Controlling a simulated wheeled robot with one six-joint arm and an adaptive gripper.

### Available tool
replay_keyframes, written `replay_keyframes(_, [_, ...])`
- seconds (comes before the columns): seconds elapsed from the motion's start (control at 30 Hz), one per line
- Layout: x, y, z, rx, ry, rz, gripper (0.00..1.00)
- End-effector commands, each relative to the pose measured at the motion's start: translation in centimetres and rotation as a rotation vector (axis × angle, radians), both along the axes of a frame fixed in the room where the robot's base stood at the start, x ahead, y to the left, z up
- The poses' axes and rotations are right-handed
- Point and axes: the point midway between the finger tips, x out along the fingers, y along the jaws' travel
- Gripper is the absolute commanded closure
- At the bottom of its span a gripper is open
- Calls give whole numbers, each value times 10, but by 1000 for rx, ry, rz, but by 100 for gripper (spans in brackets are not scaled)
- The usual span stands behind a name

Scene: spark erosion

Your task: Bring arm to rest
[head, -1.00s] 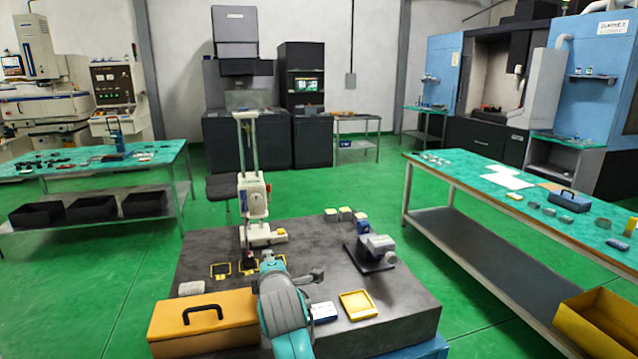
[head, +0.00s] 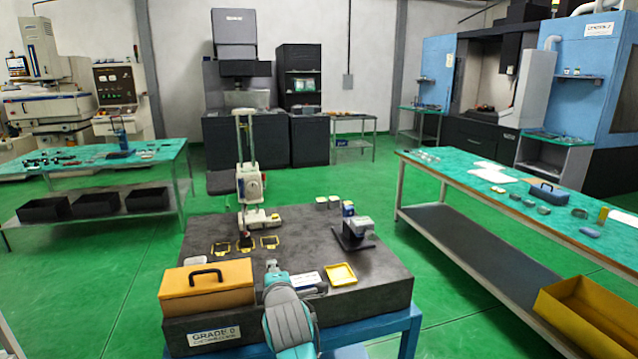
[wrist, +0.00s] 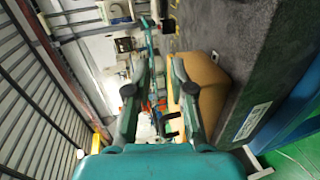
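My arm (head: 290,318) reaches up at the near edge of the dark granite plate (head: 375,285), just right of the orange toolbox (head: 208,297). In the head view, my gripper is mostly hidden behind the arm. In the wrist view, my gripper (wrist: 158,68) shows two fingers spread apart with nothing between them. That view is turned sideways; the toolbox (wrist: 212,90) and plate (wrist: 245,45) lie to the right of the fingers.
The plate bears a white height instrument (head: 250,185), yellow-framed pads (head: 270,242), a yellow tray (head: 341,274) and a small grey device on a dark base (head: 354,233). A green-topped bench (head: 450,172) stands right, with a yellow bin (head: 590,315) below. Green floor lies between.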

Motion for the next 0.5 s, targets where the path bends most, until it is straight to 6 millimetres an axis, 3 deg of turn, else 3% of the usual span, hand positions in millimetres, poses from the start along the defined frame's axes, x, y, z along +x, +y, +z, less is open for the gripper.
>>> replay_keyframes(0.37, [-27,-32,-60,87,32,-34,78])
replay_keyframes(0.5, [-48,-52,-95,145,52,-56,78])
